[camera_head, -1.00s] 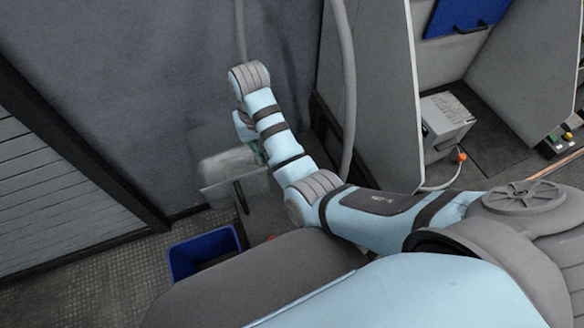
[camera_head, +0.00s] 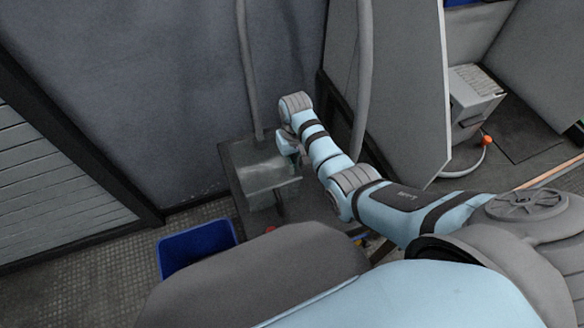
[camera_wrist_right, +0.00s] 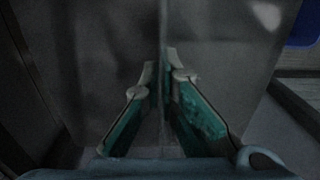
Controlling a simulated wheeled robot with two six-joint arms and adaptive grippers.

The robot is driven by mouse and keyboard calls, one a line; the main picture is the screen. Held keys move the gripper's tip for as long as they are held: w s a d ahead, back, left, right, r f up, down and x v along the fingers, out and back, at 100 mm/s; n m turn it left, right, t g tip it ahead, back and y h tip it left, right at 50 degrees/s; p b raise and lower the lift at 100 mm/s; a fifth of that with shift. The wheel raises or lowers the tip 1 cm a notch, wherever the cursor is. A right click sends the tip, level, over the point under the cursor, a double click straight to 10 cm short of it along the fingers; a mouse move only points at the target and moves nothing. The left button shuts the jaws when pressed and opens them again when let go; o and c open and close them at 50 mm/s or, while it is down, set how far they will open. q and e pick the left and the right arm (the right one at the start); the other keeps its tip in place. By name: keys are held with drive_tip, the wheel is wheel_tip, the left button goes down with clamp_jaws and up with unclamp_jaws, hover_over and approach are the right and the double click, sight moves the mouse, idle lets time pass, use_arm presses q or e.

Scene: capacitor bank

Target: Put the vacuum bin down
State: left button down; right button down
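The vacuum bin (camera_head: 266,182) is a see-through, greyish container. My right gripper (camera_head: 297,163) is at its right side in the head view. In the right wrist view the two green-sided fingers (camera_wrist_right: 166,78) are shut on a thin upright wall of the bin (camera_wrist_right: 105,85). The bin appears over a dark grey box-like stand (camera_head: 232,162) beside the wall. I cannot tell whether the bin's underside touches the stand. My left gripper is not in view.
Hoses (camera_head: 248,75) run down the grey wall behind. A grey panel (camera_head: 405,95) rises to the right of my arm, with a grey metal box (camera_head: 474,95) beyond it.

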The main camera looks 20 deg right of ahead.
drive_tip(key=shift+f, duration=0.35)
drive_tip(key=shift+f, duration=0.1)
drive_tip(key=c, duration=1.8)
unclamp_jaws()
wheel_tip(320, 180, up, 12)
drive_tip(key=p, duration=0.4)
drive_tip(key=shift+p, duration=0.35)
drive_tip(key=shift+d, duration=0.1)
